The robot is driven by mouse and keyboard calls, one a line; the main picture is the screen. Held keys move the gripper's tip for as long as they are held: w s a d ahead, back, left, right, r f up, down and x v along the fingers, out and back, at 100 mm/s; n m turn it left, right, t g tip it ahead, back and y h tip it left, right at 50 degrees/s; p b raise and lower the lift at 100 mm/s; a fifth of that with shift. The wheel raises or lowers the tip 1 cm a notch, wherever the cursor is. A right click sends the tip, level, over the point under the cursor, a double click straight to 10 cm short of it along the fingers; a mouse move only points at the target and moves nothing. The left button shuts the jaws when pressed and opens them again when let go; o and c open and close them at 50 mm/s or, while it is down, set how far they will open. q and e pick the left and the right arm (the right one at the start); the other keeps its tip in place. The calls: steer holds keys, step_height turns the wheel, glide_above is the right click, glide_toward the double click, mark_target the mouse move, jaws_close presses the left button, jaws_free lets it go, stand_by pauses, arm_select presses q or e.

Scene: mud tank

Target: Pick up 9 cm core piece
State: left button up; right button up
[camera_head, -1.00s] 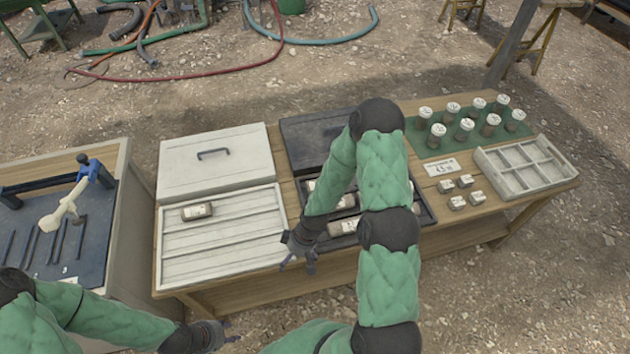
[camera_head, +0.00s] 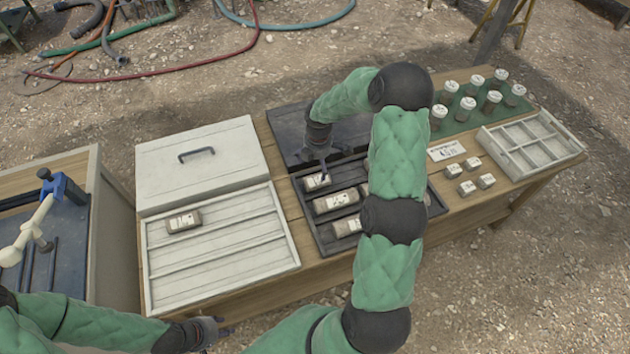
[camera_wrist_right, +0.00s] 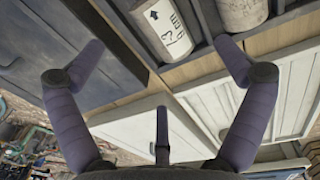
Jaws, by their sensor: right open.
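Several pale, labelled core pieces lie in the dark slotted tray (camera_head: 436,209): one at the upper left (camera_head: 316,182), one in the middle row (camera_head: 338,200) and one in the lower row (camera_head: 347,226). Their lengths are unreadable in the head view, so I cannot tell which is 9 cm. My right gripper (camera_head: 319,163) is open and empty just above the upper-left piece. In the right wrist view, a core piece (camera_wrist_right: 168,32) with an arrow and a "cm" label shows beyond the open fingers (camera_wrist_right: 161,45). My left gripper (camera_head: 215,332) is low at the front, its finger opening unclear.
A white slotted tray (camera_head: 270,262) holds one core piece (camera_head: 184,221); its closed white lid (camera_head: 230,165) lies behind. Capped jars (camera_head: 467,110), small labelled blocks (camera_head: 467,187) and a compartment tray (camera_head: 570,150) stand to the right. My right arm hides part of the dark tray.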

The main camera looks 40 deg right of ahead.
mark_target(316, 175)
steer(key=f, duration=0.2)
steer(key=f+b, duration=0.1)
steer(key=f, duration=0.1)
steer(key=shift+w, duration=0.2)
steer(key=shift+w+d+f+b, duration=0.15)
steer(key=shift+f+b, duration=0.3)
steer(key=shift+f, duration=0.85)
steer(key=shift+w+d+f+b, duration=0.15)
steer(key=shift+f+b, duration=0.3)
steer(key=shift+f, duration=0.85)
steer(key=shift+a, duration=0.1)
steer(key=c, duration=1.4)
steer(key=shift+c, duration=1.3)
steer(key=shift+r, duration=0.15)
